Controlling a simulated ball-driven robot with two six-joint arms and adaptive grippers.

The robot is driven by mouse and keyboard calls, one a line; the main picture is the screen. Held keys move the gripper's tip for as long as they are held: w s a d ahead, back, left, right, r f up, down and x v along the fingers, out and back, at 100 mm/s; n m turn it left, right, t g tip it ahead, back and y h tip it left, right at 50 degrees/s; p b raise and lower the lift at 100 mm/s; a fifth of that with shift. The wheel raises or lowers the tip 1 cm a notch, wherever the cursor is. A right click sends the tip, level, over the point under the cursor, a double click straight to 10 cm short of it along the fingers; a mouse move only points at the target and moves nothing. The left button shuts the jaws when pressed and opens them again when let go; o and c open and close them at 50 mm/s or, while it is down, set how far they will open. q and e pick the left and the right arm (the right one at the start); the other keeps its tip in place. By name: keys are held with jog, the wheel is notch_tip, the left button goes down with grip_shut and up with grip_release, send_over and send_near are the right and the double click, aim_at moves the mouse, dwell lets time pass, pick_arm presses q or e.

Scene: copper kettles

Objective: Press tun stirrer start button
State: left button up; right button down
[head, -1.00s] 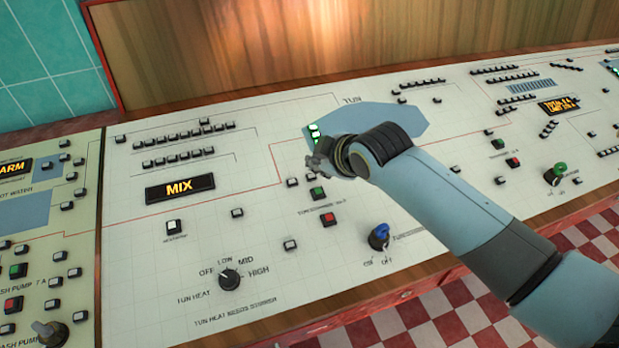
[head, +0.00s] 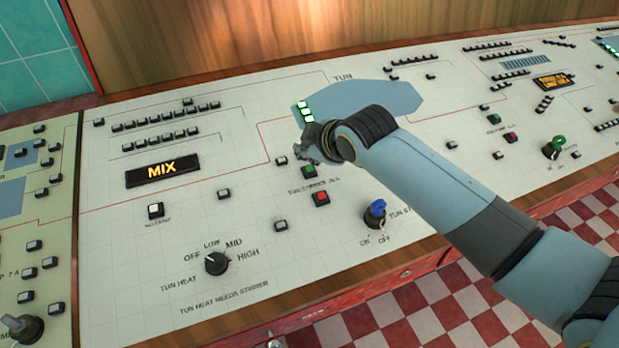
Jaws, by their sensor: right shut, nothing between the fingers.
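The sloped cream control panel (head: 110,250) carries the tun section. A green button (head: 309,172) sits just below my right gripper, and a red button (head: 321,198) is below the green one. The small label between them seems to read tun stirrer, but it is blurred. My right gripper (head: 303,155) is shut and empty, just above and left of the green button. I cannot tell whether it touches the panel. My left gripper is not in view.
A blue-handled switch (head: 375,214) stands to the right of the red button, near my right forearm. A black tun heat knob (head: 216,263) is at the lower left.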

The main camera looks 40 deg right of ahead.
aim_at(307, 173)
jog(key=f, duration=0.1)
jog(key=f+b, duration=0.2)
jog(key=shift+w+d+f, duration=0.1)
jog(key=shift+w+f, duration=0.1)
jog(key=shift+w, duration=0.1)
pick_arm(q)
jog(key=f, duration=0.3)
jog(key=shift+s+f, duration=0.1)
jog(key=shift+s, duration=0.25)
pick_arm(e)
jog(key=shift+w+f, duration=0.1)
jog(key=shift+f, duration=0.1)
jog(key=shift+f, duration=0.15)
jog(key=shift+f, duration=0.25)
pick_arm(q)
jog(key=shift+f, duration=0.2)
pick_arm(e)
jog(key=shift+w+f, duration=0.1)
jog(key=shift+f, duration=0.25)
dwell(0.6)
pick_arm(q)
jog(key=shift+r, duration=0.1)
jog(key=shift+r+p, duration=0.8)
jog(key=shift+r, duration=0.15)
pick_arm(e)
jog(key=shift+r, duration=0.75)
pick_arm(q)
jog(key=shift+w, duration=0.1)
